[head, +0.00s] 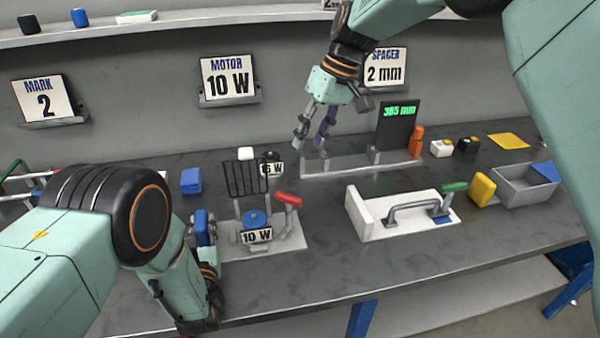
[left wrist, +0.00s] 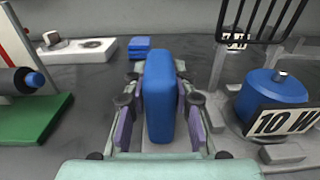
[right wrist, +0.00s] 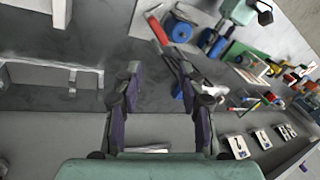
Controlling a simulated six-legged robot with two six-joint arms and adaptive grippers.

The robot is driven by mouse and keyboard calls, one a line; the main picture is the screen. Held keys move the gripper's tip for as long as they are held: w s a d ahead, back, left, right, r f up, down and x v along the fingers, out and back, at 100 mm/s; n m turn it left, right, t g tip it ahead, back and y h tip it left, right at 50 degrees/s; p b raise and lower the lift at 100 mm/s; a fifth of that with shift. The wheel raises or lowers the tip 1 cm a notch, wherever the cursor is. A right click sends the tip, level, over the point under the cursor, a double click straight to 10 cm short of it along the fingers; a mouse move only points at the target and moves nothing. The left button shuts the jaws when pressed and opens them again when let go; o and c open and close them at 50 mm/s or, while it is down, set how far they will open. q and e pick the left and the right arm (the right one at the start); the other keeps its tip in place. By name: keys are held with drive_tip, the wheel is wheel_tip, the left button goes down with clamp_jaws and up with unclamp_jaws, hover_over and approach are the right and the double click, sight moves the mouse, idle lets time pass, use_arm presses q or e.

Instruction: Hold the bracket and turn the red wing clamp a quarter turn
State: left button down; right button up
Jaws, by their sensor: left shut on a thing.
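The red wing clamp (head: 288,199) sits on a stalk at the right of a grey bracket (head: 290,243); its red part also shows in the right wrist view (right wrist: 157,30). A blue motor (head: 254,218) with a "10 W" label stands in the bracket, also in the left wrist view (left wrist: 272,97). My left gripper (head: 208,240) is shut on an upright blue block (left wrist: 160,95) at the bracket's left side; whether block and bracket are joined is unclear. My right gripper (head: 315,132) is open and empty, above the bench behind and right of the clamp.
A black wire guard (head: 246,178) stands behind the motor. A measuring rail with a "385 mm" display (head: 398,125) lies behind, beneath my right gripper. A white fixture with a green-ended handle (head: 415,208) lies to the right. Bare bench lies in front of the clamp.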

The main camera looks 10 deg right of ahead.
drive_tip(key=s+a+n, duration=0.1)
drive_tip(key=s+a, duration=0.1)
drive_tip(key=n+t, duration=0.2)
drive_tip(key=n, duration=0.3)
approach(289, 195)
drive_tip(key=x, duration=0.8)
drive_tip(key=shift+a+f, duration=0.15)
drive_tip(key=shift+f, duration=0.2)
drive_tip(key=shift+c, duration=0.3)
clamp_jaws()
